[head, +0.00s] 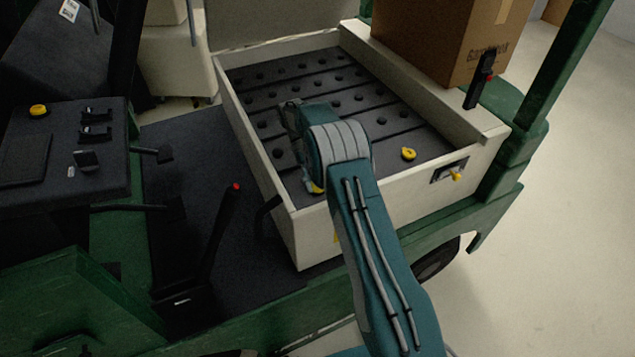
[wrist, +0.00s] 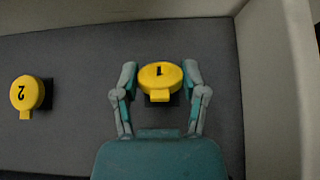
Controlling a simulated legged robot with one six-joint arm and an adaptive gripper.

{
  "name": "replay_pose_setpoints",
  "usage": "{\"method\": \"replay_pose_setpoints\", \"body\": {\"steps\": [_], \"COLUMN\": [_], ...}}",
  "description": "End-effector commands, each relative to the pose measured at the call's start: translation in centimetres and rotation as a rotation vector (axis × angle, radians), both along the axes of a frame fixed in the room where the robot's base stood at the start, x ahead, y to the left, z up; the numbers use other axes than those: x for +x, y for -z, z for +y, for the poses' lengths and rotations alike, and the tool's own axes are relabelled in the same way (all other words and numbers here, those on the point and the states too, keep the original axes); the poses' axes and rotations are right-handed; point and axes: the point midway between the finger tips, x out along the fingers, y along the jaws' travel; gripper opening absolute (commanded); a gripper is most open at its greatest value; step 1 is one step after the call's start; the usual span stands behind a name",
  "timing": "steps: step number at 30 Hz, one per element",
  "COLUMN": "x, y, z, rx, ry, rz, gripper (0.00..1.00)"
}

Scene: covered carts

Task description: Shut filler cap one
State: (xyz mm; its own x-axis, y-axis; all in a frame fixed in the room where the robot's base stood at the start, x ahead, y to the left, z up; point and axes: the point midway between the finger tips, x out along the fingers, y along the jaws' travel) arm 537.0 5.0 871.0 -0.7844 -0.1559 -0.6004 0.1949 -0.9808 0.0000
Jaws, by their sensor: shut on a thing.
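Filler cap one (wrist: 160,76) is a round yellow cap marked 1, with a small tab, in the middle of the wrist view. My gripper (wrist: 160,68) has one finger on each side of it and is shut on it. A dark part shows just under the cap; I cannot tell how far the cap is closed. In the head view only a sliver of yellow cap one (head: 318,188) shows beside my wrist, and my arm hides most of my gripper. A second yellow cap (wrist: 27,93), marked 2, sits to the left in the wrist view; it also shows in the head view (head: 409,154).
The caps sit on a dark battery top (head: 350,95) with rows of round plugs, inside a pale walled tray (head: 262,160). The tray wall (wrist: 270,85) stands close right of my gripper. A cardboard box (head: 435,40) and a green post (head: 565,60) stand at right.

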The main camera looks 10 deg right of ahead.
Motion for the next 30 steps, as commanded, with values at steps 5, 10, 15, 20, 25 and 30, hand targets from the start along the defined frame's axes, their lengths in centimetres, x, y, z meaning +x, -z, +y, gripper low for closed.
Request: {"method": "replay_pose_setpoints", "body": {"steps": [5,10,15,20,25,30], "x": [0.06,0.08,0.08,0.06,0.04,-0.06], "y": [0.07,0.04,0.02,-0.01,-0.04,-0.17], "z": [0.07,0.08,0.08,0.05,0.03,0.01], "rx": [0.0,0.0,0.001,0.0,0.0,0.004], "ry": [-0.001,-0.001,-0.001,-0.001,0.0,0.0], "rz": [0.003,0.002,0.001,0.002,0.002,-0.019], "gripper": [0.08,0.08,0.9,0.9,0.9,0.9]}}
